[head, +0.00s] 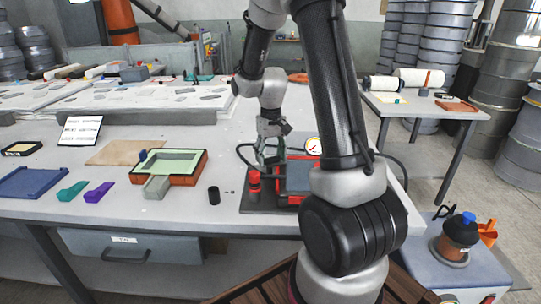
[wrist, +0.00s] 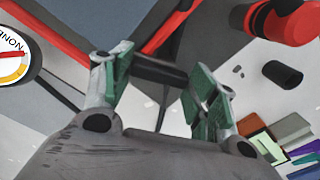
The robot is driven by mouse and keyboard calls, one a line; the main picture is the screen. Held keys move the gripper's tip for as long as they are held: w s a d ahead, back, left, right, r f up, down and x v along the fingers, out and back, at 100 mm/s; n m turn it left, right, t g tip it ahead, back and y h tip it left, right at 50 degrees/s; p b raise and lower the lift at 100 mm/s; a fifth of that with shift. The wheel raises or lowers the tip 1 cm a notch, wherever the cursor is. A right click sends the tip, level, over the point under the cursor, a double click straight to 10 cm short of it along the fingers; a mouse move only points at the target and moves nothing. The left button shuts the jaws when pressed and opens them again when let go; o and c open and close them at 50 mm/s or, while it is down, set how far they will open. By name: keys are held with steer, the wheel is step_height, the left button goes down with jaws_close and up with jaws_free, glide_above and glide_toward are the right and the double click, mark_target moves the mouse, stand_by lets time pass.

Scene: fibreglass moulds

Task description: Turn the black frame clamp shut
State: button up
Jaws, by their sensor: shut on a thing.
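My gripper (head: 270,152) is above the left side of a red frame (head: 279,199) on a dark base plate on the table. In the wrist view my gripper (wrist: 158,74) has its green-padded fingers on either side of a black bar, the black frame clamp (wrist: 160,70). The clamp lies across the gap beside the red frame's corner (wrist: 165,28). The left pad meets its end; contact at the right pad is hard to tell. In the head view my fingers and arm hide the clamp.
A round gauge (head: 312,145) stands behind the frame. A red cylinder (head: 254,183) stands at its left front, and a small black cylinder (head: 213,195) left of that. A red-brown mould (head: 190,178) lies farther left. A blue tray (head: 35,183) sits at the table's left.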

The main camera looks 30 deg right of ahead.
mark_target(271, 158)
steer(key=m, duration=0.4)
steer(key=shift+s+m, duration=0.15)
steer(key=shift+m, duration=0.25)
steer(key=shift+a+m, duration=0.1)
steer(key=shift+m, duration=0.2)
steer(key=o, duration=1)
step_height(271, 158, up, 12)
stand_by(0.5)
